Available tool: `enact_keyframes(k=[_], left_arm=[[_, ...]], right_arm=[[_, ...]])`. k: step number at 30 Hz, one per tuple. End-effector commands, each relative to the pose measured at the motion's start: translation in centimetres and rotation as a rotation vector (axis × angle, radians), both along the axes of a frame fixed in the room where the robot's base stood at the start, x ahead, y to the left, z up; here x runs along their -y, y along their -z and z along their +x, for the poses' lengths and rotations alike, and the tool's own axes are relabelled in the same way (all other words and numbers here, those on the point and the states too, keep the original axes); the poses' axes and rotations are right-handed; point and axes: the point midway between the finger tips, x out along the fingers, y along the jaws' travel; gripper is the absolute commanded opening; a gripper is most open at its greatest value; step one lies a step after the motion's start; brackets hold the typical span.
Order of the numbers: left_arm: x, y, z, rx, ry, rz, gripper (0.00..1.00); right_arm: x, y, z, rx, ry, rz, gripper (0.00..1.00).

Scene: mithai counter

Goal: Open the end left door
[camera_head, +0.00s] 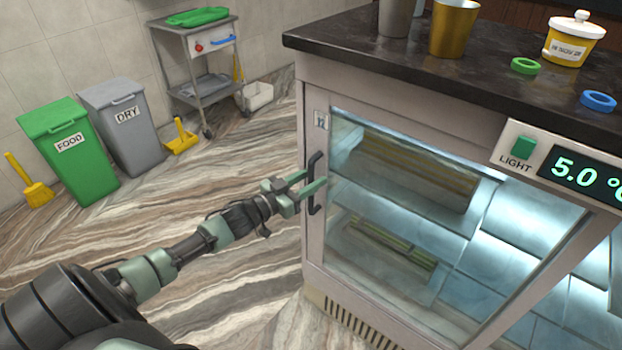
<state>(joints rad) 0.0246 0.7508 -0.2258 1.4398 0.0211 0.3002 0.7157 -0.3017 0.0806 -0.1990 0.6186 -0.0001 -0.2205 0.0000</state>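The end left door (400,215) of the glass-fronted counter is a pale-framed glass panel and looks closed. Its black upright bar handle (313,162) is on the door's left side. My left gripper (313,183) reaches in from the left at the middle of the handle. Its two greenish fingers stand apart with a gap between them, one tip overlapping the handle in the picture. I cannot tell whether the fingers touch the handle. My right gripper is not in view.
The dark countertop (420,65) holds metal cups, a yellow jar (570,45) and green and blue rings. A light switch and display (575,172) are at the right. Green (75,165) and grey bins (125,135) and a trolley (205,90) stand behind. The floor left of the door is clear.

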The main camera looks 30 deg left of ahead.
Motion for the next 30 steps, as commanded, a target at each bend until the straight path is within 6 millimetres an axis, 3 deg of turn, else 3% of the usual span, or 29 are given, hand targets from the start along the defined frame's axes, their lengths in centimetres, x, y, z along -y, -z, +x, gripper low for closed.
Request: enact_keyframes(k=[3,7,8,30], left_arm=[[-0.01,0.02,-0.02,0.000,0.000,0.000,0.38],[-0.02,0.02,-0.03,0.000,0.000,0.000,0.02],[-0.02,0.02,-0.03,0.000,0.000,0.000,0.00],[-0.03,0.01,-0.03,0.000,0.000,0.000,0.00]], right_arm=[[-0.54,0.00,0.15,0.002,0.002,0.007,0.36],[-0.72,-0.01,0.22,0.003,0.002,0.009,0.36],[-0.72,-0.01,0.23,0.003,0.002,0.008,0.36],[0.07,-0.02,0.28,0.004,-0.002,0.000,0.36]])
